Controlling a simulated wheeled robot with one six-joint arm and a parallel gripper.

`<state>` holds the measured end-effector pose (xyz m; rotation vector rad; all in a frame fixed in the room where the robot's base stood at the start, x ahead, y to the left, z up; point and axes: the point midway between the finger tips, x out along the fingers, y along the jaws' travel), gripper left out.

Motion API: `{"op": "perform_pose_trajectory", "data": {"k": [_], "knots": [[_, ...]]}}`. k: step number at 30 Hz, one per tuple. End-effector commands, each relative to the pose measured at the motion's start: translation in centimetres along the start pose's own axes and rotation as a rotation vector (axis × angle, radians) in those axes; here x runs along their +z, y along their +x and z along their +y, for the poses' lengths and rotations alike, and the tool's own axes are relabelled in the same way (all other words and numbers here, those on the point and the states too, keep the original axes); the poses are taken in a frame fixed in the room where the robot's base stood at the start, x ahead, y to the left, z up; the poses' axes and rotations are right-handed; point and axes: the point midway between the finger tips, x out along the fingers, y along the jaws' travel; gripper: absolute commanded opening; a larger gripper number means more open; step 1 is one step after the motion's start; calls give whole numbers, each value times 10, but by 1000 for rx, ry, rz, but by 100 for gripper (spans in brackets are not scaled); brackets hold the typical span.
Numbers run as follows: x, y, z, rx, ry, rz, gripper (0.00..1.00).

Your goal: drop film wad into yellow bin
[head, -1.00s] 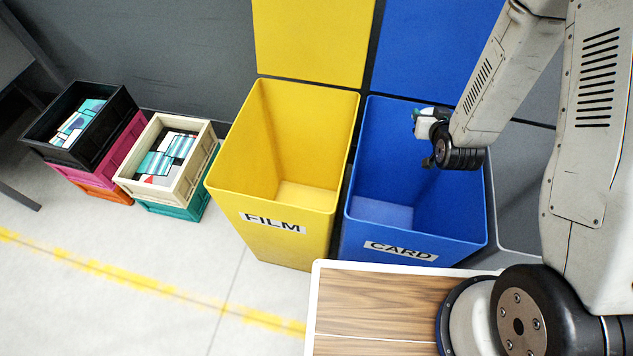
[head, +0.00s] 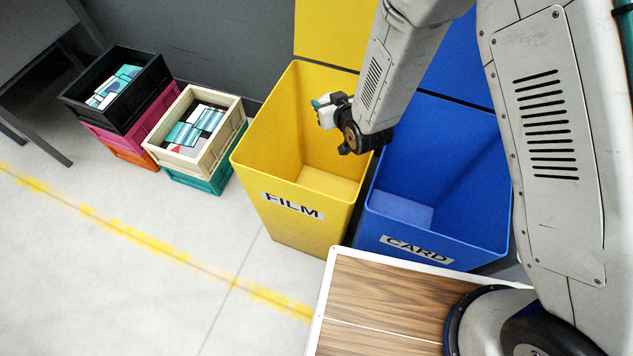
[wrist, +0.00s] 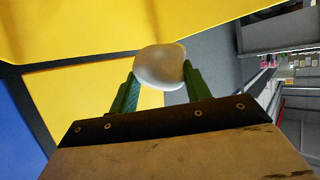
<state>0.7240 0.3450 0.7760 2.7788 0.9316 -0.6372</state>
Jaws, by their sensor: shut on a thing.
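The film wad (wrist: 160,67) is a whitish, rounded lump between the green fingers of my gripper (wrist: 162,84) in the wrist view. My gripper is shut on it. In the head view my gripper (head: 328,110) is over the right part of the yellow bin's opening, and the wad's white shows only in small part there. The yellow bin (head: 308,230) is open at the top and labelled FILM. Its inside floor shows bare where visible. In the wrist view yellow surfaces (wrist: 75,95) lie behind the wad.
A blue bin (head: 470,200) labelled CARD stands right beside the yellow bin. Stacked crates (head: 195,140) stand to the left, the upper ones holding printed items. A wood-topped surface (head: 375,300) is in front.

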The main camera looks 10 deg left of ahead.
Motion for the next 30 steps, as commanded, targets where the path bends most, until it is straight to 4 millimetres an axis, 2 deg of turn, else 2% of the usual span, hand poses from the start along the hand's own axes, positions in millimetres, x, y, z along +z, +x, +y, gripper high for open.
{"op": "perform_pose_trajectory", "data": {"k": [6, 12, 23, 24, 26, 27, 30], "knots": [[25, 12, 1, 1, 1, -2, 26], [40, 19, 1, 1, 1, -1, 26], [45, 21, 1, 1, 1, 1, 26], [45, 21, 1, 1, 1, 1, 50], [45, 21, 1, 1, 1, 1, 67], [45, 21, 1, 1, 1, 1, 73], [45, 21, 1, 1, 1, 1, 73]]}}
